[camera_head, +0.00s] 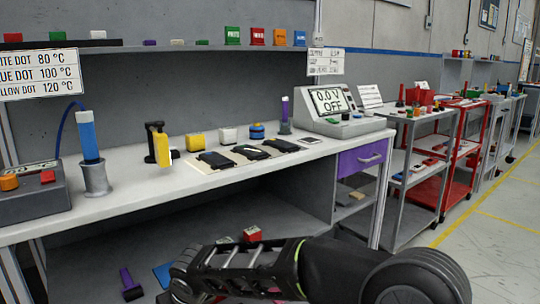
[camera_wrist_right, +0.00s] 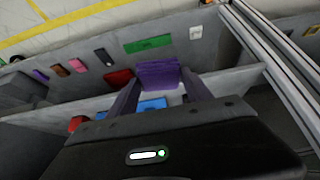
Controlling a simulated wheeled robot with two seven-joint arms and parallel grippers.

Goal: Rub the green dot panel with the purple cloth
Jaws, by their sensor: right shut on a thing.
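My right gripper (camera_wrist_right: 160,88) shows in the right wrist view, its two dark fingers shut on a purple folded piece, which looks like the purple cloth (camera_wrist_right: 158,72). In the head view my right arm crosses the bottom of the picture, and I cannot make out its fingertips or the cloth. Three dark flat panels lie in a row on the bench: a left one (camera_head: 215,160), a middle one (camera_head: 252,152) and a right one (camera_head: 281,145). Their dots are too small to tell, so I cannot say which is the green dot panel. My left gripper is not in view.
The grey bench (camera_head: 150,190) also carries a yellow-and-black tool (camera_head: 158,144), a blue iron in a stand (camera_head: 90,140) and a meter box (camera_head: 335,110). Below is a lower shelf with small items. In the wrist view a green strip (camera_wrist_right: 147,44) and a blue piece (camera_wrist_right: 150,104) lie near the cloth.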

